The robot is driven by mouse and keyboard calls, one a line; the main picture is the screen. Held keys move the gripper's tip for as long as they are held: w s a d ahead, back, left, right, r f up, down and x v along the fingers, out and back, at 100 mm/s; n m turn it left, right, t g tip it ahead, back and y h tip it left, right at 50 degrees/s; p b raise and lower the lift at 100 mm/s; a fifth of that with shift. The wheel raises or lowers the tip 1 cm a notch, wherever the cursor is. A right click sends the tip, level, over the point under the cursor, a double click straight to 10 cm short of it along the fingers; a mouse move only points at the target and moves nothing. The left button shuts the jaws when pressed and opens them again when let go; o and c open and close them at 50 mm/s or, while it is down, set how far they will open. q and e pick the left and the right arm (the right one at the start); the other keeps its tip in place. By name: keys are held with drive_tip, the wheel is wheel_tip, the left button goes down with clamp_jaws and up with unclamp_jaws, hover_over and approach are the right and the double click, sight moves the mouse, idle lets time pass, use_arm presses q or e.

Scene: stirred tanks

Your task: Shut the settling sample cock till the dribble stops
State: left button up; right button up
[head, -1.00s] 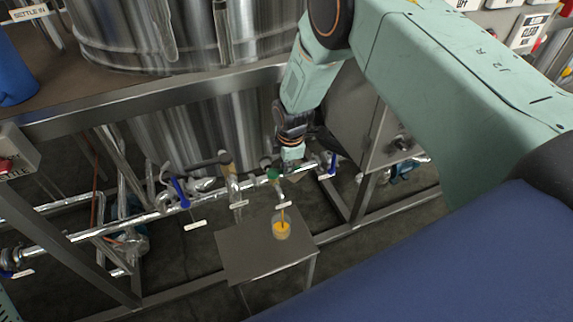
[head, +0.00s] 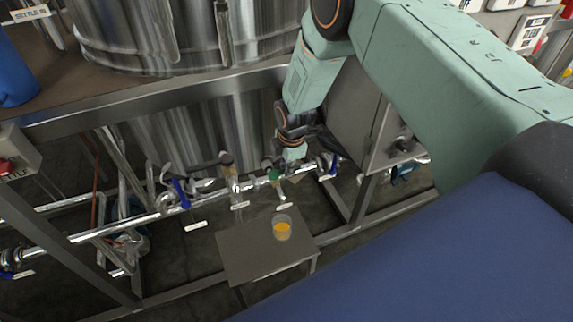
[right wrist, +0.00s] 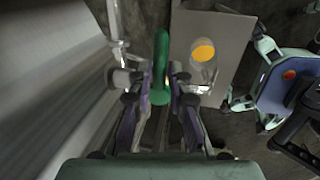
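The settling sample cock has a green handle (head: 276,175) on the pipe below the big tank. Its small outlet points down over a glass beaker (head: 282,229) holding orange liquid. No stream shows between outlet and beaker in the head view. My right gripper (head: 290,158) reaches down to the handle from above. In the right wrist view, the green handle (right wrist: 160,68) stands between the two fingers of my right gripper (right wrist: 160,85), with the pads close against both sides. The beaker (right wrist: 204,52) also shows there. My left gripper is not in view.
The beaker stands on a small grey metal table (head: 248,262). Blue-handled valves (head: 180,192) sit along the same pipe, to the left and right. A steel tank (head: 190,40) stands above on a frame, and a grey cabinet (head: 358,115) is right of the gripper.

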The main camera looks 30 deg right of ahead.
drive_tip(key=o, duration=0.3)
drive_tip(key=shift+r, duration=0.1)
drive_tip(key=r, duration=0.4)
drive_tip(key=s+r, duration=0.1)
drive_tip(key=r, duration=0.2)
drive_tip(key=s+r, duration=0.1)
drive_tip(key=r, duration=0.3)
drive_tip(key=shift+s+r, duration=0.2)
drive_tip(key=shift+r, duration=0.15)
drive_tip(key=shift+w, duration=0.1)
